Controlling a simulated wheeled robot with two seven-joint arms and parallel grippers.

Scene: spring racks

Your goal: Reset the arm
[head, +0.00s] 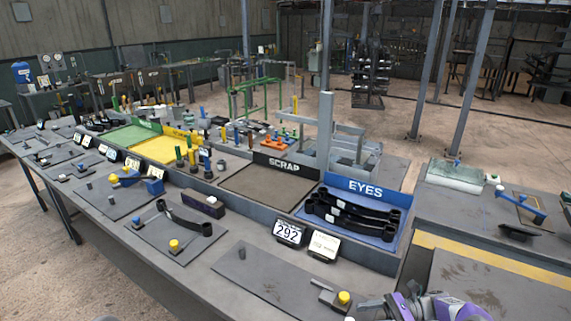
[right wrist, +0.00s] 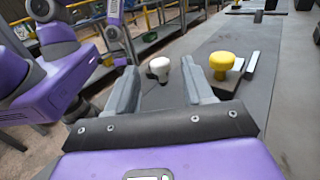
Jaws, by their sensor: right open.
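My right gripper (right wrist: 160,82) is open in the right wrist view, its two grey fingers apart with nothing between them. A white knob (right wrist: 159,68) stands on the bench beyond the fingertips, and a yellow knob (right wrist: 221,62) stands beyond the right finger. In the head view my purple right arm (head: 435,305) comes in at the bottom right, low over the bench front. A yellow-topped knob on a grey fixture (head: 344,297) sits just left of it. My left gripper is not seen; purple arm links (right wrist: 60,85) show at the left of the right wrist view.
The long grey bench (head: 215,285) carries fixtures and number cards (head: 288,232). Behind are a SCRAP tray (head: 262,185) and a blue EYES tray (head: 395,236) holding black spring parts (head: 350,213). A yellow-edged table (head: 490,262) stands right.

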